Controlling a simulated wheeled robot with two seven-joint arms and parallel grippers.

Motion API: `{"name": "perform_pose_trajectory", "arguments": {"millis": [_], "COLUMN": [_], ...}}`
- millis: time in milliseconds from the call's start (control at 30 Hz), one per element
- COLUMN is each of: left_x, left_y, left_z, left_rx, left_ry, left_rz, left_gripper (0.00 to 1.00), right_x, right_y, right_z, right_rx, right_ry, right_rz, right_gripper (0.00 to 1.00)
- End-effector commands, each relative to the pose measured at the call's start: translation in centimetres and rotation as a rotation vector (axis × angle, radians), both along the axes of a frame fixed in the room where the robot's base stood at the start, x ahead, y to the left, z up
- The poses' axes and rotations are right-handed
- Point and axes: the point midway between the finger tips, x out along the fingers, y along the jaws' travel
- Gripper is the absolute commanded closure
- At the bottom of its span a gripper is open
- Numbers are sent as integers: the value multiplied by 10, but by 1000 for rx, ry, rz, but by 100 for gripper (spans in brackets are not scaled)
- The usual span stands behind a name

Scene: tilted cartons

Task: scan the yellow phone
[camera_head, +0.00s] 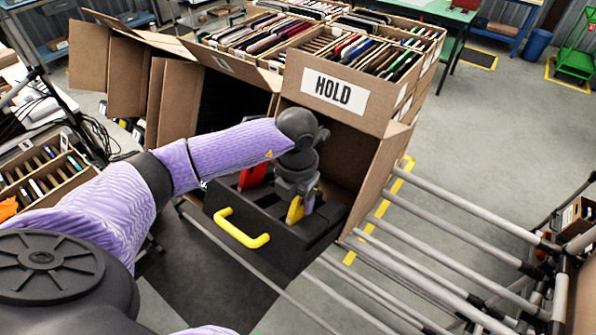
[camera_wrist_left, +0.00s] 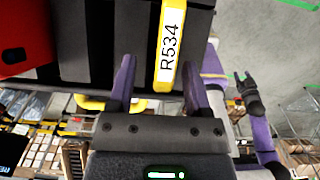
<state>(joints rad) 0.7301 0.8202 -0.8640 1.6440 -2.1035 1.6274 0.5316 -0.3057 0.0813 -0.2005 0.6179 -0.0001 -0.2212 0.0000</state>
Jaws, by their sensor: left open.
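The yellow phone (camera_head: 295,209) stands on edge in a slot of a black caddy (camera_head: 228,205) with a yellow handle. In the left wrist view the yellow phone (camera_wrist_left: 170,45) shows a white label reading R534. My left gripper (camera_head: 303,200) reaches down over it. In the left wrist view my left gripper's fingers (camera_wrist_left: 158,80) are open on either side of the phone, with the phone nearer the right-hand finger. A red phone (camera_head: 254,176) stands in another slot.
An open carton marked HOLD (camera_head: 333,92) stands close behind the caddy, its side flap (camera_head: 376,180) to the right. Grey rollers (camera_head: 440,230) run to the right. Cartons of upright phones (camera_head: 375,50) stand behind. Open floor (camera_head: 490,130) lies at the right.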

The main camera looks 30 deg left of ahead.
Motion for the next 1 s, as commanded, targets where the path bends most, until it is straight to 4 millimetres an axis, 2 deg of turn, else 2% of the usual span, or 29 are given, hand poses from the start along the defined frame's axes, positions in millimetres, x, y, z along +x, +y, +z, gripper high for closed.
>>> {"name": "perform_pose_trajectory", "arguments": {"millis": [133, 367, 600, 667, 867, 900, 1000], "left_x": [-1, 0, 0, 0, 0, 0, 0], "left_y": [0, 0, 0, 0, 0, 0, 0], "left_z": [-10, -11, -11, -11, -10, -10, -10], "left_rx": [-1, -1, -2, -2, -2, -2, -2], "left_ry": [1, 0, 0, 0, 0, 0, 0], "left_rz": [-1, -1, -1, -1, -1, -1, -1], "left_gripper": [37, 39, 90, 100, 100, 80, 100], "right_x": [4, 5, 5, 5, 5, 5, 5], "right_y": [0, 1, 1, 1, 1, 1, 1], "right_z": [2, 2, 2, 2, 2, 2, 2], "right_rx": [1, 2, 2, 2, 2, 2, 3], "right_ry": [-8, -9, -10, -10, -10, -10, -10], "right_rz": [0, -1, -1, -2, -2, -2, -2], "right_gripper": [41, 41, 41, 41, 41, 41, 41]}}
